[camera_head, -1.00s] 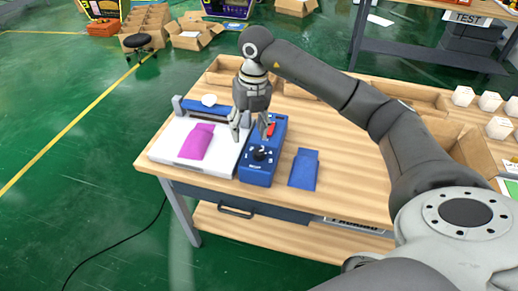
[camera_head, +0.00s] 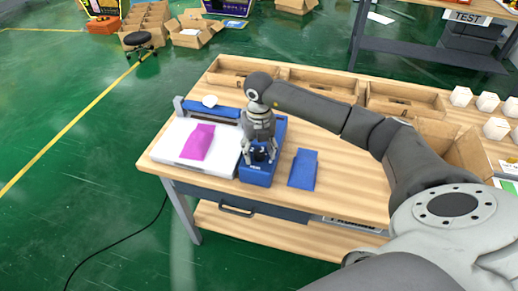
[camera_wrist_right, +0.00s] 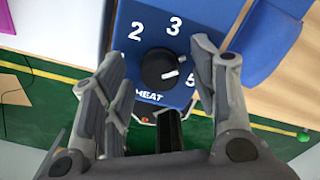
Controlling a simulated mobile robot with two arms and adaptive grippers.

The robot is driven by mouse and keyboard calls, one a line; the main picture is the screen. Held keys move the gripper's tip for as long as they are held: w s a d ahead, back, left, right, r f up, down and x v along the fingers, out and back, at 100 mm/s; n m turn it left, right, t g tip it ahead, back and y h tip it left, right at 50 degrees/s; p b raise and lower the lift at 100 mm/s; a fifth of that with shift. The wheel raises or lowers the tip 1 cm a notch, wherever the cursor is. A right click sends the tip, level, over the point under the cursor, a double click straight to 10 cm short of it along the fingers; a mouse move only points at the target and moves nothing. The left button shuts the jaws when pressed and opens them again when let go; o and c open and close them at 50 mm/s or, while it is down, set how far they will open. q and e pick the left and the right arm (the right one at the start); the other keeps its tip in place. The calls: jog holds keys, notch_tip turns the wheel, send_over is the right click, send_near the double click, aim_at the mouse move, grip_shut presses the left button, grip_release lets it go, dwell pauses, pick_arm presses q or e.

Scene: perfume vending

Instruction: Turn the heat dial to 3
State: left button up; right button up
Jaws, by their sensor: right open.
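The blue heat unit (camera_head: 256,176) sits near the table's front edge, beside a white press with a magenta bag. Its black heat dial (camera_wrist_right: 158,68) shows in the right wrist view, with numbers 2, 3 and 5 readable around it and "HEAT" below. The dial's white mark sits on its right side, towards the 5. My right gripper (camera_head: 259,154) is over the unit, pointing down. In the wrist view its open fingers (camera_wrist_right: 157,56) stand on either side of the dial; contact is not clear. The right finger hides part of the scale. My left gripper is not in view.
The magenta bag (camera_head: 197,142) lies on the white press (camera_head: 172,147) left of the unit. A blue bag (camera_head: 303,170) lies close on its right. Wooden trays (camera_head: 320,83) line the table's back. White boxes (camera_head: 495,128) stand at the far right.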

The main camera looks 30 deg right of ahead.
jog(key=c, duration=1)
jog(key=shift+c, duration=0.2)
jog(key=n+b, duration=0.3)
jog(key=n, duration=0.1)
jog(key=shift+f, duration=0.1)
jog(key=n+b, duration=0.2)
jog(key=n, duration=0.1)
jog(key=shift+n, duration=0.3)
jog(key=shift+n+b, duration=0.65)
jog(key=shift+n, duration=0.45)
jog(key=shift+r, duration=0.2)
